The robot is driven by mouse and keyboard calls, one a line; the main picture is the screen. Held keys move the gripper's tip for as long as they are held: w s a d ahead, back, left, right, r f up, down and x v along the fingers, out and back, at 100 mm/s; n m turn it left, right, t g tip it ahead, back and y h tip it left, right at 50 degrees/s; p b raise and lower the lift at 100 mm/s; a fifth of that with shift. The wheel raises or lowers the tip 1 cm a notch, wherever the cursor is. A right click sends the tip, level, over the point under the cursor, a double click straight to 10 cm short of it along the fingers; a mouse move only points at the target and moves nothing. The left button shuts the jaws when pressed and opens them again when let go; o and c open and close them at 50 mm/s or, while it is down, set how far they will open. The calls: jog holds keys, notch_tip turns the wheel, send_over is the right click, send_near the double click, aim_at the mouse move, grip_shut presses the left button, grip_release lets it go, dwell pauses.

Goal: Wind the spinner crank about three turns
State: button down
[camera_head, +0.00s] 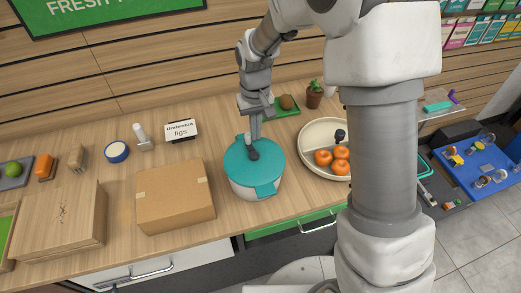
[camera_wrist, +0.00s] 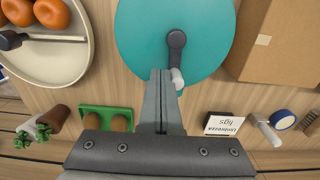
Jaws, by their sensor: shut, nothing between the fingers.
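The spinner (camera_head: 240,188) is a white bowl with a teal lid (camera_head: 270,160) on the counter. Its dark crank (camera_head: 253,154) lies across the top of the lid. In the wrist view the crank (camera_wrist: 176,50) runs from its hub to a pale knob (camera_wrist: 177,78). My gripper (camera_head: 256,137) is above the far part of the lid, pointing down. In the wrist view my gripper (camera_wrist: 160,74) is shut and empty, with its fingertips just left of the knob. I cannot tell whether they touch it.
A cardboard box (camera_head: 175,197) stands close left of the spinner. A round tray (camera_head: 311,133) with oranges (camera_head: 341,168) is close on the right. Behind are a small sign (camera_head: 181,130) and a green tray (camera_head: 286,111) with brown items. Bare counter shows in front of the spinner.

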jog(key=shift+a, duration=0.75)
jog(key=shift+s+a, duration=0.3)
jog(key=shift+a, duration=0.4)
jog(key=shift+s+a, duration=0.55)
jog(key=shift+a, duration=0.05)
